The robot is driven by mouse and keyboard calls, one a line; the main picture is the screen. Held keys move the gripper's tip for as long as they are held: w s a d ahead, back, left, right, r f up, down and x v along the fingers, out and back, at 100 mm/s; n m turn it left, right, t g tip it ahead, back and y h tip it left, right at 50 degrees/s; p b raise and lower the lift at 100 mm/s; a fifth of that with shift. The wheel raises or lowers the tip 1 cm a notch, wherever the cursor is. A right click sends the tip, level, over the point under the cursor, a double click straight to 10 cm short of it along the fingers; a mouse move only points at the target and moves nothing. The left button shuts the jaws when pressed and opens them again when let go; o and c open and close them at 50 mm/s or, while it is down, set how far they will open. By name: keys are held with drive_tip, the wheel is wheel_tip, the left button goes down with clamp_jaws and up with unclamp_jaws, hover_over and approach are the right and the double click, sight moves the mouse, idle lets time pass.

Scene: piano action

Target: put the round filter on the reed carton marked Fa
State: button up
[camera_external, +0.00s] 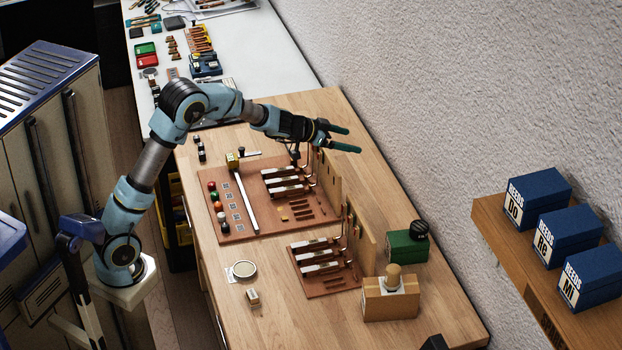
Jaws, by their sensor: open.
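A pale round disc with a dark rim (243,269) lies flat near the front left edge of the wooden bench; it may be the round filter. Three blue reed cartons stand on a shelf at the right: Do (540,197), Re (569,234) and Mi (583,278). I see no carton marked Fa. My gripper (354,140) is open and empty, with its two teal fingers spread, above the bench's back edge close to the wall. It is well away from both the disc and the cartons.
Brown boards with piano action parts (238,198) fill the bench's middle. A green box with a round black thing on top (405,246) and a wooden block with a knob (390,303) stand at the right. A small pale block (253,297) lies near the disc.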

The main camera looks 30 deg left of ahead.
drive_tip(key=s+a+f+n+g+y, duration=0.1)
drive_tip(key=s+a+f+n+y, duration=0.1)
drive_tip(key=s+a, duration=0.35)
drive_tip(key=s+a+f+n+y, duration=0.1)
drive_tip(key=s+a+f+y, duration=0.15)
drive_tip(key=a, duration=0.65)
drive_tip(key=s+a+f+n+g+y, duration=0.1)
drive_tip(key=s+a+f+n+y, duration=0.1)
drive_tip(key=s+a, duration=0.35)
drive_tip(key=s+a+f+g, duration=0.2)
drive_tip(key=s+a, duration=0.1)
drive_tip(key=s, duration=0.4)
drive_tip(key=s+a+f+n+g, duration=0.1)
drive_tip(key=s+a+g, duration=0.1)
drive_tip(key=s, duration=0.5)
drive_tip(key=s+a+f+n+g+y, duration=0.1)
drive_tip(key=s+a+f+g, duration=0.1)
drive_tip(key=s+a, duration=0.2)
drive_tip(key=s, duration=0.3)
drive_tip(key=shift+s+a+f, duration=0.15)
drive_tip(key=shift+a+f, duration=0.2)
drive_tip(key=shift+a, duration=0.05)
